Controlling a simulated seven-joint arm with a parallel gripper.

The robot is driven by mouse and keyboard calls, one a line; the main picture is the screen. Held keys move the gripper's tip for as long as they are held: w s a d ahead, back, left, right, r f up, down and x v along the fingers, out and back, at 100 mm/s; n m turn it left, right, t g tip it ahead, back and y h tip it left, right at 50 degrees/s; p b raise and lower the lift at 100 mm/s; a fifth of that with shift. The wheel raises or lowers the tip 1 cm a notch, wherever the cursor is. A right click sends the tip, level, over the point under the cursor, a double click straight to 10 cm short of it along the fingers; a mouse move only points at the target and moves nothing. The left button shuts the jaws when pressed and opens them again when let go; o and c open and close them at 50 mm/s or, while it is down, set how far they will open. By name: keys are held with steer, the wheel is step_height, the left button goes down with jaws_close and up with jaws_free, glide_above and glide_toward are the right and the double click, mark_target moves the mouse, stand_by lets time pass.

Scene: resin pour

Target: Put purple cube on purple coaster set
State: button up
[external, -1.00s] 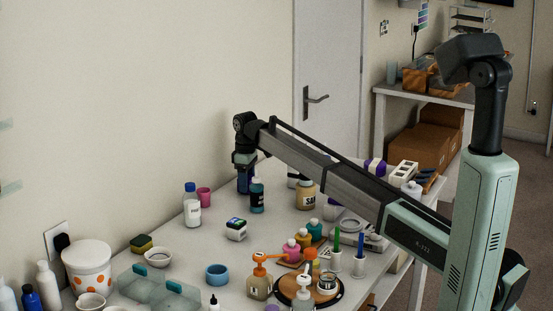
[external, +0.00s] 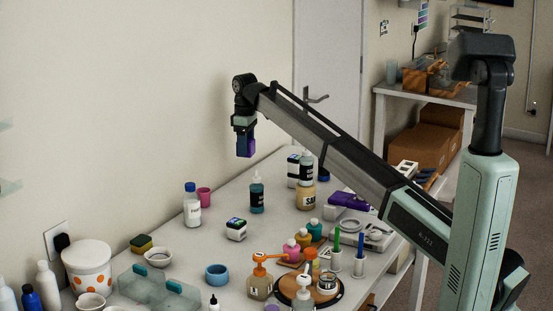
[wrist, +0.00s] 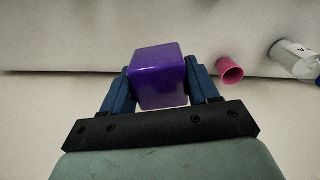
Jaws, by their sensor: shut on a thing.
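The purple cube (external: 246,148) is held between the blue fingers of my gripper (external: 244,143), high above the back left part of the table. In the wrist view the cube (wrist: 159,75) sits between both fingers (wrist: 160,88), with its top and one side showing. A flat purple block (external: 348,200), which looks like the purple coaster set, lies on the right part of the table below my forearm. My gripper is to the left of it and well above it. It is not in the wrist view.
A teal bottle (external: 257,194), a pink cup (external: 204,197) and a white bottle (external: 192,208) stand below my gripper. A tan jar (external: 306,196) stands left of the purple block, a grey scale (external: 372,235) in front. Bare table shows between the teal bottle and tan jar.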

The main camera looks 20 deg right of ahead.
mark_target(248, 140)
steer(key=r, duration=0.6)
steer(key=shift+w+d+r, duration=0.1)
steer(key=shift+d+r, duration=0.1)
steer(key=shift+d, duration=0.1)
steer(key=w+d+m, duration=0.2)
steer(key=w+d, duration=0.1)
steer(key=d, duration=4.5)
steer(key=shift+s+a+f, duration=0.1)
steer(key=shift+a+f, duration=0.05)
steer(key=shift+f, duration=3.65)
steer(key=shift+s+a+f, duration=0.1)
steer(key=shift+f, duration=3.7)
steer(key=shift+f, duration=0.1)
steer(key=o, duration=1.1)
